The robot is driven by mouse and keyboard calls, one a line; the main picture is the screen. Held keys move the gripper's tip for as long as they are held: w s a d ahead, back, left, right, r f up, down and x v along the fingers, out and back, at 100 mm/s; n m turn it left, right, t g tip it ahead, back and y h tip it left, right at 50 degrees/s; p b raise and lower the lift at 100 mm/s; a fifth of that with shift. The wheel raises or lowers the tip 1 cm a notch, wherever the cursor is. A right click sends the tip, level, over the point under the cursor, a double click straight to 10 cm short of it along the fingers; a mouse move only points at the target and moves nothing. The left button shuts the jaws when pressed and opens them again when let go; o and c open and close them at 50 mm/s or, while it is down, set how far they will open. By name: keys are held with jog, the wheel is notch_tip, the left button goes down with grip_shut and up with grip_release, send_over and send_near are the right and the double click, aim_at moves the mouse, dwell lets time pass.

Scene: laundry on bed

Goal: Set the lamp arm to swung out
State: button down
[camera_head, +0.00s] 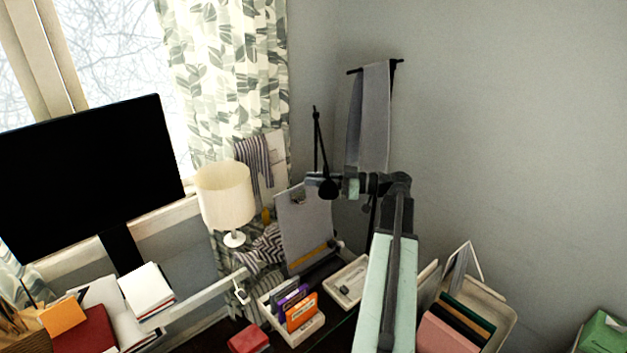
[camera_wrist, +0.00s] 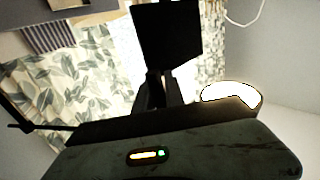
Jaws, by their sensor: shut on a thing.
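The black lamp arm (camera_head: 317,140) is a thin upright rod in the head view, with a round dark lamp head (camera_head: 328,189) at its lower end. My gripper (camera_head: 314,181) reaches in from the right at the lamp head and is shut on the lamp arm. The exact contact is hard to make out because both are dark. In the wrist view, my gripper's dark fingers (camera_wrist: 160,90) are close together, with a black block (camera_wrist: 165,32) beyond them. I cannot tell which part that block is.
A cream-shaded table lamp (camera_head: 225,195) and a black monitor (camera_head: 90,175) stand to the left. A grey clipboard (camera_head: 304,228) stands below the lamp head. A grey towel (camera_head: 370,120) hangs on a rail behind. Trays of books (camera_head: 300,330) fill the lower area.

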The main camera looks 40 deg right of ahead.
jog(key=shift+s+a+f, duration=0.1)
jog(key=shift+s+a, duration=0.15)
jog(key=shift+a, duration=0.05)
jog(key=c, duration=1.6)
grip_release()
jog(key=shift+o, duration=1)
jog(key=shift+s+a, duration=0.15)
jog(key=shift+s, duration=0.1)
jog(key=w+d+v, duration=0.1)
jog(key=v, duration=0.6)
jog(key=shift+s+d+f, duration=0.15)
jog(key=shift+s+f, duration=0.05)
jog(key=shift+f, duration=0.15)
jog(key=s+d+r, duration=0.1)
jog(key=s+d, duration=0.1)
jog(key=d, duration=0.7)
jog(key=shift+s, duration=0.3)
